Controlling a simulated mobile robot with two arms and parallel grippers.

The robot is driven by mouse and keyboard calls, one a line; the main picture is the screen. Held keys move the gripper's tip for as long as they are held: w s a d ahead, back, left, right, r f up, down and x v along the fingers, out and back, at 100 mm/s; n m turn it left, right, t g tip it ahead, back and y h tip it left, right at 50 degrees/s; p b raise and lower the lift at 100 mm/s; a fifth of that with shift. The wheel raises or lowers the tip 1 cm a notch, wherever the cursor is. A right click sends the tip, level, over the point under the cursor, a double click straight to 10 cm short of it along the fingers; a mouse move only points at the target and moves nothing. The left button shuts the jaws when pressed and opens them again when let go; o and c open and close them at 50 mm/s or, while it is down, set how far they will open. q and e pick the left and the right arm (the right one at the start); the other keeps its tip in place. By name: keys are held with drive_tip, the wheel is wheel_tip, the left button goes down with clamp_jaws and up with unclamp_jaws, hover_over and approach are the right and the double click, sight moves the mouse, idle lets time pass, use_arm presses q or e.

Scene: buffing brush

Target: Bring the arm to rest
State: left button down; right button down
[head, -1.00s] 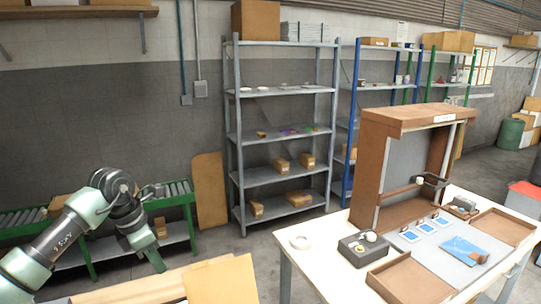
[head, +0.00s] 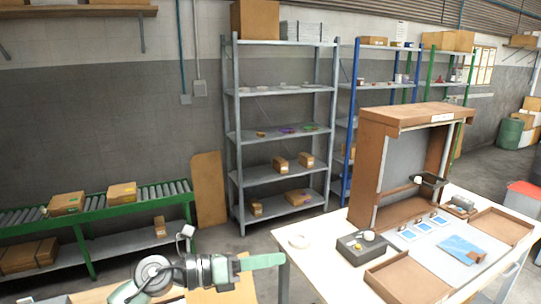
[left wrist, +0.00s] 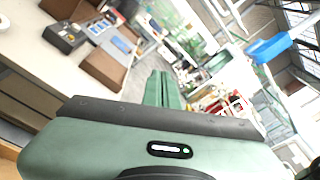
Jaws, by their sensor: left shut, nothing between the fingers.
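My left arm comes in low at the left of the head view, over a brown board. Its green left gripper (head: 265,261) points right, toward the near left corner of the white workbench (head: 290,243). In the left wrist view the gripper's fingers (left wrist: 164,88) are together with nothing between them. The gripper looks apart from the bench, though the exact gap is hard to tell. My right gripper is in neither view.
The bench carries a brown wooden frame (head: 370,170), a dark box (head: 350,246), a tape roll (head: 299,241) and shallow brown trays (head: 405,284). A grey shelf rack (head: 232,150) and a green roller conveyor (head: 95,210) stand behind. Floor shows between rack and bench.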

use_arm(q)
drive_tip(key=a+r+n+t+y, duration=0.3)
drive_tip(key=a+n+t+y, duration=0.45)
drive_tip(key=n+t, duration=1)
drive_tip(key=s+a+f+n+g+y, duration=0.4)
drive_tip(key=a+f+n+g+y, duration=0.4)
drive_tip(key=a+f+n, duration=0.7)
drive_tip(key=s+d+f+n+g, duration=0.1)
drive_tip(key=s+f+n+g, duration=0.45)
drive_tip(key=s, duration=0.75)
drive_tip(key=s+d+f+n+g, duration=0.1)
drive_tip(key=s+f+n+g, duration=0.2)
drive_tip(key=s+f+g, duration=0.6)
drive_tip(key=s+f+t+b, duration=0.15)
drive_tip(key=f+b, duration=0.25)
drive_tip(key=f, duration=0.9)
drive_tip(key=s+f+b, duration=0.3)
drive_tip(key=f, duration=1)
drive_tip(key=s+f+b, duration=0.2)
drive_tip(key=f+b, duration=0.2)
drive_tip(key=f, duration=0.8)
drive_tip(key=s+a+f+b, duration=0.1)
drive_tip(key=s+f+b, duration=0.3)
drive_tip(key=s+f, duration=0.4)
drive_tip(key=s+a+f+g+b, duration=0.1)
drive_tip(key=s+f+b, duration=0.4)
drive_tip(key=f, duration=1.2)
drive_tip(key=s+a, duration=0.1)
drive_tip(key=s, duration=0.3)
drive_tip(key=shift+f, duration=0.4)
